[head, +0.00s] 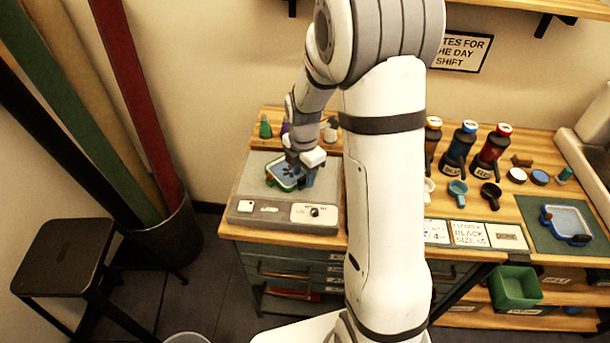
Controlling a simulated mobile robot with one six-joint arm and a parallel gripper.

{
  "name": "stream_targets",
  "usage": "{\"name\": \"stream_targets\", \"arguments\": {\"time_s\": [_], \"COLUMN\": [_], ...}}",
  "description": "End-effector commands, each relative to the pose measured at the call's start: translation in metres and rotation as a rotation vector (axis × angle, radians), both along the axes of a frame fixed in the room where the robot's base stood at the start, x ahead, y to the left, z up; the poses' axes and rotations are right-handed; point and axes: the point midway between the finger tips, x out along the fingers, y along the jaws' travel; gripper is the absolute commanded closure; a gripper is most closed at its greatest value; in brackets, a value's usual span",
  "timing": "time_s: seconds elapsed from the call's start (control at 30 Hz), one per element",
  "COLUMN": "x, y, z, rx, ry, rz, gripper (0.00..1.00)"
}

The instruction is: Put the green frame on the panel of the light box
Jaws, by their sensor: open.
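The green frame (270,181) lies on the grey panel of the light box (325,190) at the left of the table. Its middle is pale blue with a dark shape on it. My gripper (303,176) is directly over the frame's right side, low to the panel, with its jaws open. The gripper hides part of the frame's right edge, and I cannot tell whether the fingers touch it. The light box has a front strip with a knob and labels.
A blue frame (567,238) lies on a dark green mat (540,236) at the right. Several labelled bottles (460,146) and scoops (457,188) stand mid-table. Small cones (265,128) stand behind the light box. A green bin (516,287) sits below the table's right side.

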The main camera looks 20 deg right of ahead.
Motion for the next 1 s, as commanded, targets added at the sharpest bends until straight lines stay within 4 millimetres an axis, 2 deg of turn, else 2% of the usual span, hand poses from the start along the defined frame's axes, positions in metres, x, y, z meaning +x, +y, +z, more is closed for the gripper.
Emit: {"name": "stream_targets", "arguments": {"time_s": [0.2, 0.4, 0.67, 0.77, 1.0], "x": [0.0, -0.001, -0.006, -0.019, -0.082], "y": [-0.001, -0.001, -0.001, 0.001, 0.007], "z": [0.049, 0.086, 0.109, 0.12, 0.151], "rx": [0.0, 0.0, 0.0, 0.002, 0.041], "ry": [-0.007, -0.004, -0.006, -0.022, -0.084], "rz": [-0.001, -0.001, -0.039, -0.164, -0.752], "gripper": [0.59, 0.59, 0.59, 0.59, 0.59]}}
